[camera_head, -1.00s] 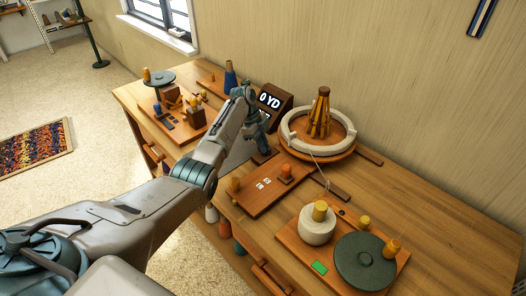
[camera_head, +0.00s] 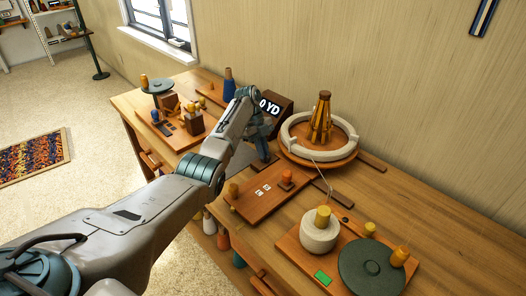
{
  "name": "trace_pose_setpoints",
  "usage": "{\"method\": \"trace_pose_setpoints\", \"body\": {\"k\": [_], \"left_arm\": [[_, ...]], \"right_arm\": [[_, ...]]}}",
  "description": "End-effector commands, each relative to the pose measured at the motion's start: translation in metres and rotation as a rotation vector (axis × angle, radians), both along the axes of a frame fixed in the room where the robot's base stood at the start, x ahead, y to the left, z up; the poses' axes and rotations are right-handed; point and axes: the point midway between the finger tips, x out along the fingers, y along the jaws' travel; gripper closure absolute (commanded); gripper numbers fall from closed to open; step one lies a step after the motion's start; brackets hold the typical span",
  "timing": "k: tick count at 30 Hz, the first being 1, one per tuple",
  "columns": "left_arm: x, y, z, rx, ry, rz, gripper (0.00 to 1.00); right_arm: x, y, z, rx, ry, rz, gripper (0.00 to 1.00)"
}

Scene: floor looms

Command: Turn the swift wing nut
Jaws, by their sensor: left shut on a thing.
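The swift (camera_head: 321,122) stands on a round wooden base at the back of the bench, with a thick white ring of yarn around its yellow-brown upright cone. My left gripper (camera_head: 262,152) reaches down at the left edge of the swift, beside a dark wooden foot (camera_head: 265,162). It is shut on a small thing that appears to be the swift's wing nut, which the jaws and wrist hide. How far the nut is turned cannot be seen. My right gripper is not in view.
A winder board with a white yarn cake (camera_head: 319,232) and a green disc (camera_head: 371,265) is at the front right. A wooden board (camera_head: 262,192) lies in front of the gripper. The right end is clear.

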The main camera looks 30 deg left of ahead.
Motion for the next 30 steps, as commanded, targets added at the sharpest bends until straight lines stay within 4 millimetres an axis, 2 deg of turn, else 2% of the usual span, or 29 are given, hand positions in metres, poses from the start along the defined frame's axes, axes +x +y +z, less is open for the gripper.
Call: {"method": "trace_pose_setpoints", "body": {"k": [6,7,9,10,20,23,30], "left_arm": [[0.001,0.000,0.002,0.000,-0.004,-0.001,1.00],[0.001,0.000,0.002,0.000,-0.004,-0.001,0.85],[0.001,0.000,0.001,0.000,-0.003,0.000,0.71],[0.001,0.000,0.001,0.000,-0.002,0.000,0.69],[0.001,0.001,0.004,0.000,-0.002,0.001,0.69],[0.003,0.006,0.013,0.001,-0.004,0.002,0.69],[0.010,0.023,0.058,0.000,-0.005,0.002,0.69]], "right_arm": [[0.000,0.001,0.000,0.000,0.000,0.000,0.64],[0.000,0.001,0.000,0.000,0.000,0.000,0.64],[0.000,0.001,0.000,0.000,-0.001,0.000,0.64],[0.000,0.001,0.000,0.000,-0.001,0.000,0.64],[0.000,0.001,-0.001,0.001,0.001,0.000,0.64],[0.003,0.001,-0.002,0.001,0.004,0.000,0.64],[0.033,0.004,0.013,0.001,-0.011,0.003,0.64]]}}
